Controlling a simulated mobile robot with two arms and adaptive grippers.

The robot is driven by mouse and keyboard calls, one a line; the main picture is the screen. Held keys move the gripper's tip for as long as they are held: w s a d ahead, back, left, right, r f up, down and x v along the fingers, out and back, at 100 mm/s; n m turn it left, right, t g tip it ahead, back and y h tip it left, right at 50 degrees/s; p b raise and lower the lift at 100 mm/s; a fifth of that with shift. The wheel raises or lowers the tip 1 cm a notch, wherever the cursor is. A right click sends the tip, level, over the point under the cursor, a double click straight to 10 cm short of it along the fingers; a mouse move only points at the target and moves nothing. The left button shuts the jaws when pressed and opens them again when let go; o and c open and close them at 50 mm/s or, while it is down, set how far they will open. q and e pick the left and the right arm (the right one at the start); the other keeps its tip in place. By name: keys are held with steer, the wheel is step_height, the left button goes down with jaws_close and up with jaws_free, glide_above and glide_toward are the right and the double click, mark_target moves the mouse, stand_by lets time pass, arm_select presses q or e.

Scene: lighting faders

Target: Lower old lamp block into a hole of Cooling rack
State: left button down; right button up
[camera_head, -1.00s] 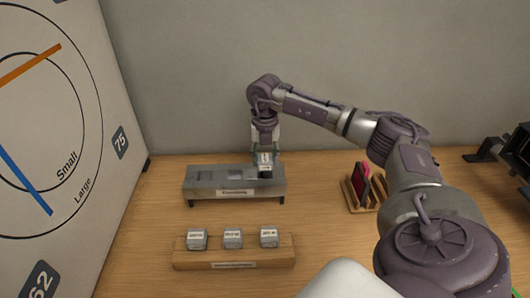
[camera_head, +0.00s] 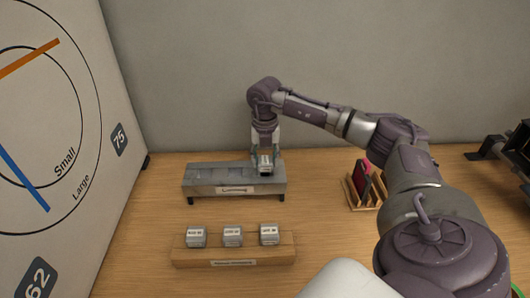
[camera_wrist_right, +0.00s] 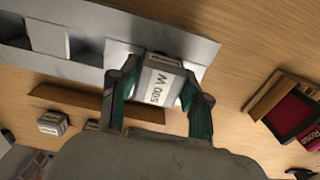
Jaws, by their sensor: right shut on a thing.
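The lamp block (camera_head: 265,162) is a small grey block with a pale label that reads "500 W" in the right wrist view (camera_wrist_right: 160,84). My right gripper (camera_head: 266,154) points down and is shut on it, with one green-lined finger on each side. The block is at the right end of the cooling rack (camera_head: 215,187), a low grey metal stand with a labelled front. The right wrist view shows the rack (camera_wrist_right: 205,48) and its openings beside the block. The block hides the opening under it, so I cannot tell whether it has entered. My left gripper is not in view.
A wooden holder (camera_head: 190,260) with several similar grey blocks stands in front of the rack. A small slotted wooden stand (camera_head: 362,200) with a red item is to the right. A large dial panel (camera_head: 60,150) stands at the left. A wall is behind.

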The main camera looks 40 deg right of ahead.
steer(key=shift+f, duration=0.35)
stand_by(0.3)
steer(key=o, duration=1.1)
steer(key=o, duration=0.5)
steer(key=shift+c, duration=0.2)
steer(key=shift+r+p, duration=2.9)
steer(key=shift+r, duration=1.15)
